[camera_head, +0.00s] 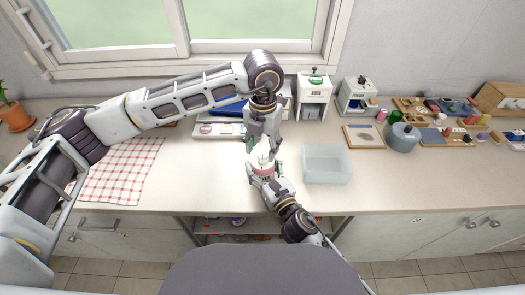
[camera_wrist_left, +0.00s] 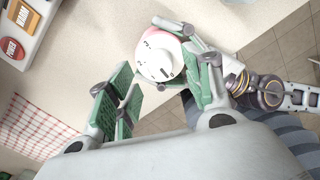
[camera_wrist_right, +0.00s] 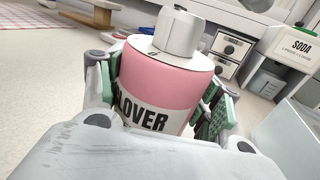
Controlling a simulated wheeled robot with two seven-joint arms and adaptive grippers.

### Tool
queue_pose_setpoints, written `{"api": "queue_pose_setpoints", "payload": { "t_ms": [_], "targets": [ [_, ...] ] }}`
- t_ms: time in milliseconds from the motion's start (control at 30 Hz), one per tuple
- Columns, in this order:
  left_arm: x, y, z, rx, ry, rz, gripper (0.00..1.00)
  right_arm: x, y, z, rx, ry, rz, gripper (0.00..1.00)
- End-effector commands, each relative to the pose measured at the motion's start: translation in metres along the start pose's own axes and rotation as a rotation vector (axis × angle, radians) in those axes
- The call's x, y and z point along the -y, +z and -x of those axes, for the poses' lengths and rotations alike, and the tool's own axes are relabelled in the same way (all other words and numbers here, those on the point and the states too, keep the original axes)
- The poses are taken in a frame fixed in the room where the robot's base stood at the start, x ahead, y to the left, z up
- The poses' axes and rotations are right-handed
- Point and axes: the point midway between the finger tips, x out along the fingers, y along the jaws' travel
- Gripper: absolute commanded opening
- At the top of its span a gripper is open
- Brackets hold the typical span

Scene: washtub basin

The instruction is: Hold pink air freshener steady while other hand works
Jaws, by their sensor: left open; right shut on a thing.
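The pink air freshener (camera_wrist_right: 160,80) is a pink can with a white cap and a label reading "LOVER" in the right wrist view. It looks upright near the counter's front edge. My right gripper (camera_wrist_right: 160,95) is shut around its body, a finger on each side. In the head view the can (camera_head: 263,170) is small and partly hidden by the grippers. My left gripper (camera_head: 262,147) reaches down from above, just behind the can. In the left wrist view its fingers (camera_wrist_left: 163,95) are open, with the can's white top (camera_wrist_left: 158,57) just beyond them; contact is unclear.
A translucent tub (camera_head: 327,178) stands right of the grippers. A red checked cloth (camera_head: 120,170) lies at the left. White boxes (camera_head: 313,88), a framed board (camera_head: 364,137), a grey-blue pot (camera_head: 402,138) and several small items line the back and right. The front counter beyond the tub is clear.

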Motion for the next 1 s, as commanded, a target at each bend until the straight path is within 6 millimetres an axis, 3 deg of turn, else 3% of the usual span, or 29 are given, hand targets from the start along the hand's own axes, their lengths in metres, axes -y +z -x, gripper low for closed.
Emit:
{"api": "queue_pose_setpoints", "payload": {
  "t_ms": [500,700,1000],
  "targets": [
    [0.0,0.0,0.074,0.001,0.0,0.0,0.51,0.0,-0.002,0.0,-0.003,-0.001,-0.001,0.33],
    [0.0,0.0,0.086,0.001,0.0,0.0,0.51,0.0,-0.002,0.0,-0.003,-0.001,-0.001,0.33],
    [0.0,0.0,0.088,0.0,0.0,0.0,0.51,0.0,-0.002,0.0,-0.003,0.0,-0.001,0.33]
  ]
}}
